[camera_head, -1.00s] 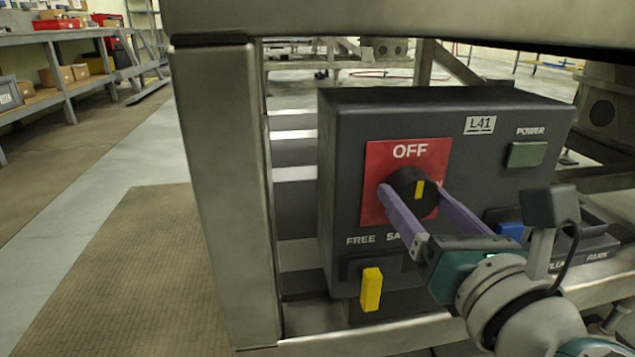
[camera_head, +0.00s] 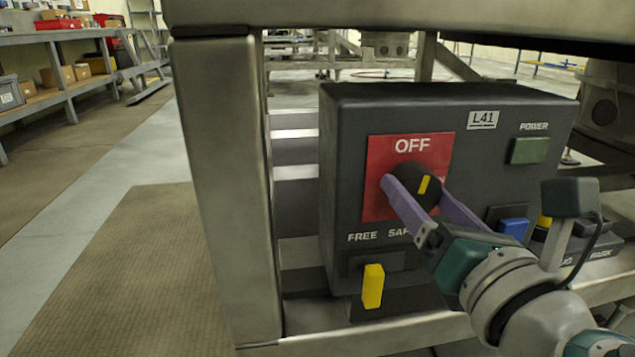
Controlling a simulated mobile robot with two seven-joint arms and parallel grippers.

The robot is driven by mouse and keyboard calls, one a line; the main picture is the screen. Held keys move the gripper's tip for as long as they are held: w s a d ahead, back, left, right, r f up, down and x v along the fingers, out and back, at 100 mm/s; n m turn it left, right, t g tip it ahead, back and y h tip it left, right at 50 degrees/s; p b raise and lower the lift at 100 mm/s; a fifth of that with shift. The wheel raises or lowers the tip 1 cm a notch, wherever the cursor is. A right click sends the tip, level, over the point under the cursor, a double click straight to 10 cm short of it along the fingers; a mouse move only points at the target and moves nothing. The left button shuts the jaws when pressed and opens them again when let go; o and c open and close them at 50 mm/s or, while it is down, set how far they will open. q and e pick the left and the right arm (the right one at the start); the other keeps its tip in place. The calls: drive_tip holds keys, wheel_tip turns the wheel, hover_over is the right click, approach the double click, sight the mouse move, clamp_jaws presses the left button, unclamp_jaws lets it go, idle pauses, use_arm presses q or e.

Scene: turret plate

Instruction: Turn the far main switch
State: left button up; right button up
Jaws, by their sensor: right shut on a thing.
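The main switch is a round black knob (camera_head: 428,181) with a yellow mark, on a red plate (camera_head: 385,160) lettered OFF at the top. The yellow mark leans slightly to the right of upright. The plate sits on the front of a dark control box (camera_head: 485,165) labelled L41. My right gripper (camera_head: 412,200) is shut on the knob, one purple finger on its left and one on its right. The fingers hide part of the knob and the lettering on the plate's right. My left gripper is not in view.
Below the plate is a yellow lever (camera_head: 373,286) by the words FREE and SAFE. A green POWER button (camera_head: 528,151) is at upper right, a blue switch (camera_head: 513,229) at lower right. A metal post (camera_head: 225,190) stands left of the box; a beam crosses above.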

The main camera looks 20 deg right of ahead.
drive_tip(key=m+b, duration=0.1)
drive_tip(key=m, duration=0.3)
drive_tip(key=shift+f+m+b, duration=0.15)
drive_tip(key=shift+m+b, duration=0.15)
drive_tip(key=shift+b, duration=0.1)
drive_tip(key=m+b, duration=0.1)
drive_tip(key=m, duration=0.2)
drive_tip(key=shift+m, duration=0.4)
drive_tip(key=m+b, duration=0.1)
drive_tip(key=m, duration=0.2)
drive_tip(key=shift+m, duration=0.3)
drive_tip(key=m, duration=0.3)
drive_tip(key=shift+m, duration=0.8)
drive_tip(key=o, duration=1.3)
drive_tip(key=shift+o, duration=0.2)
drive_tip(key=shift+s+d, duration=0.1)
